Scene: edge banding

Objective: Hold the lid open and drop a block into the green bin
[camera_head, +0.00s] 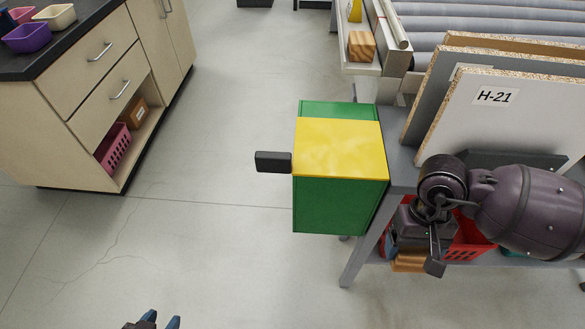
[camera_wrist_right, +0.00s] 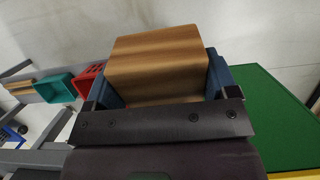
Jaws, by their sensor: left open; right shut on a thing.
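The green bin (camera_head: 330,205) stands beside the grey rack. Its yellow lid (camera_head: 340,147) lies flat over the top and looks closed, with a black handle (camera_head: 272,162) sticking out to the left. In the right wrist view the bin's green side (camera_wrist_right: 268,112) is at the right. My right gripper (camera_head: 412,250) is right of the bin, shut on a wooden block (camera_wrist_right: 160,62); the block (camera_head: 408,263) shows below it in the head view. My left gripper (camera_head: 153,321) is open and empty at the bottom edge, away from the bin, mostly cut off.
Another wooden block (camera_head: 361,46) sits on a ledge by the roller conveyor (camera_head: 470,22). Panels (camera_head: 500,120) marked H-21 stand on the rack. A red crate (camera_head: 468,240) is behind my right gripper. A cabinet (camera_head: 90,85) stands left; the floor between is clear.

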